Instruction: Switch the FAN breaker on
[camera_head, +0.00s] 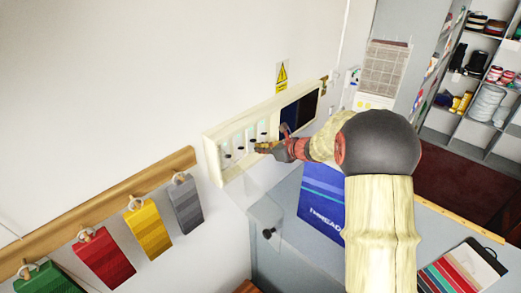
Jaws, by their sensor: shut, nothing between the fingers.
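A cream breaker panel (211,158) is fixed to the white wall in the middle of the view. It has a row of several pale slots with small dark levers. Its labels are too small to read, so I cannot tell which breaker is FAN or how it is set. A dark window (300,110) fills the panel's right part. My gripper (260,147) is shut and empty, its tips in front of the panel's lower middle. I cannot tell whether they touch a lever. My gripper and wrist hide part of the panel's lower right.
A yellow warning sign (282,76) is above the panel. Coloured swatches hang from a wooden rail (100,205) at lower left. Below the panel is a grey cabinet (268,215) with a blue box (318,200). Shelves of spools stand at right.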

